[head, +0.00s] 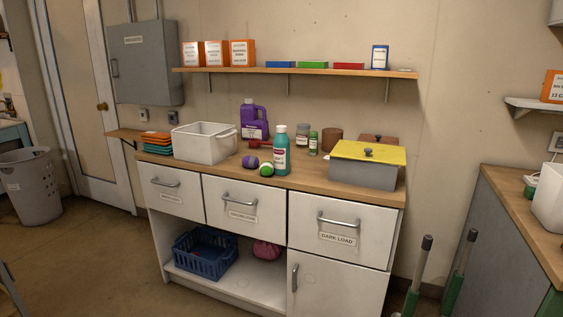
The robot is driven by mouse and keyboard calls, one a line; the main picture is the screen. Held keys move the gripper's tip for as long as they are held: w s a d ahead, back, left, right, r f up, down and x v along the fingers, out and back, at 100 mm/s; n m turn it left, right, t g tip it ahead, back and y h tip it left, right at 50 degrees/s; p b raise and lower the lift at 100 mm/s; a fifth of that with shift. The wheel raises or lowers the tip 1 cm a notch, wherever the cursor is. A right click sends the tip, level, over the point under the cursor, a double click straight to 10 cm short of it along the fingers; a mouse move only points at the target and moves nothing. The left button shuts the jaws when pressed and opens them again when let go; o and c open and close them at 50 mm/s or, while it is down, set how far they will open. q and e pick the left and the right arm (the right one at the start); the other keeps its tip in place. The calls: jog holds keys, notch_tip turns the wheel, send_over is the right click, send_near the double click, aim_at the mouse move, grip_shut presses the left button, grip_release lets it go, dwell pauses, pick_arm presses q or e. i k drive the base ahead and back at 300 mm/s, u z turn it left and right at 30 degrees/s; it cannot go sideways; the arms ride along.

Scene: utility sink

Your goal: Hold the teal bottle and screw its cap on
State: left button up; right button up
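The teal bottle (282,158) stands upright on the wooden counter, near its front edge, with a red-and-white label. Its top (281,129) is paler; I cannot tell at this size whether that is a cap or a bare neck. No separate cap can be made out for sure. What appear to be the two fingers of my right gripper (448,240), dark-tipped and green lower down, rise from the lower right edge. They stand apart with nothing between them, far from the bottle. My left gripper is not in view.
Purple (250,161) and green (266,169) round things sit close left of the bottle. A white bin (205,146), purple jug (254,122) and yellow-lidded grey box (365,170) share the counter (308,184). A shelf (290,70) hangs above.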

aim_at(280, 141)
jog(key=u, duration=0.4)
jog(key=i, duration=0.55)
jog(key=u, duration=0.95)
jog(key=i, duration=1.1)
jog(key=z, duration=0.65)
jog(key=i, duration=1.1)
jog(key=z, duration=1)
